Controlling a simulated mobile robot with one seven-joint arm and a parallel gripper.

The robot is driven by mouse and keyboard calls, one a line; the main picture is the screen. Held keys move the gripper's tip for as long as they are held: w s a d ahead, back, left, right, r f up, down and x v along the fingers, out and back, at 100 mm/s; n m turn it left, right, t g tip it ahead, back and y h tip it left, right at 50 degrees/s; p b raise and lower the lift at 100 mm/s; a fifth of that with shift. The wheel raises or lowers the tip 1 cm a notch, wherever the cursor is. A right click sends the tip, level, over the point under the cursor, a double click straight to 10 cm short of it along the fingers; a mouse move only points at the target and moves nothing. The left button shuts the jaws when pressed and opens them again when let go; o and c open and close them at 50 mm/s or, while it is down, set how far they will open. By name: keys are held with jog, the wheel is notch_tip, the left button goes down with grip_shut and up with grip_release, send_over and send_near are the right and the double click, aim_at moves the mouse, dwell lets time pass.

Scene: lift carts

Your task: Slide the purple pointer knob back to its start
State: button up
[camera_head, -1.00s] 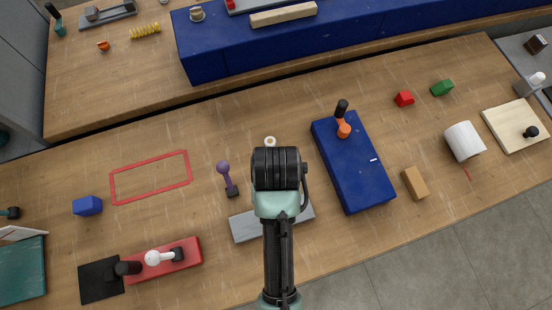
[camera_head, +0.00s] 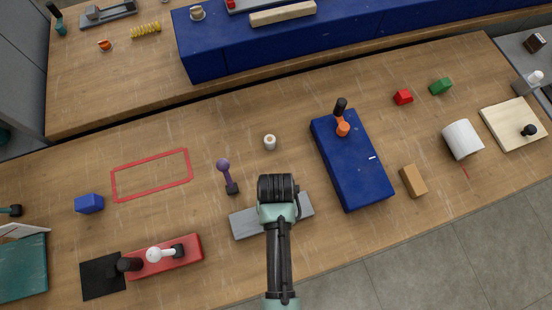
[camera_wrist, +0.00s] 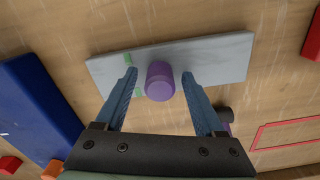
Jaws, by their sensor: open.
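In the wrist view the purple pointer knob (camera_wrist: 160,84) stands on a grey plate (camera_wrist: 220,60) with green marks (camera_wrist: 128,58). The knob is right of the green marks, near the middle of the plate. My gripper (camera_wrist: 159,73) is open, with one blue-grey finger on each side of the knob. A small gap shows between the knob and each finger. The left finger partly covers the green marks. In the head view my arm's end is over the plate (camera_head: 245,223) and hides the knob and the fingertips.
In the head view a purple-topped lever (camera_head: 224,166) stands just left of the plate. A blue box (camera_head: 360,175) with an orange and black handle lies to the right. A small white roll (camera_head: 270,142) stands behind. A red block with a white-knobbed lever (camera_head: 190,250) lies front left.

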jog(key=shift+c, duration=0.3)
grip_shut()
dwell(1.0)
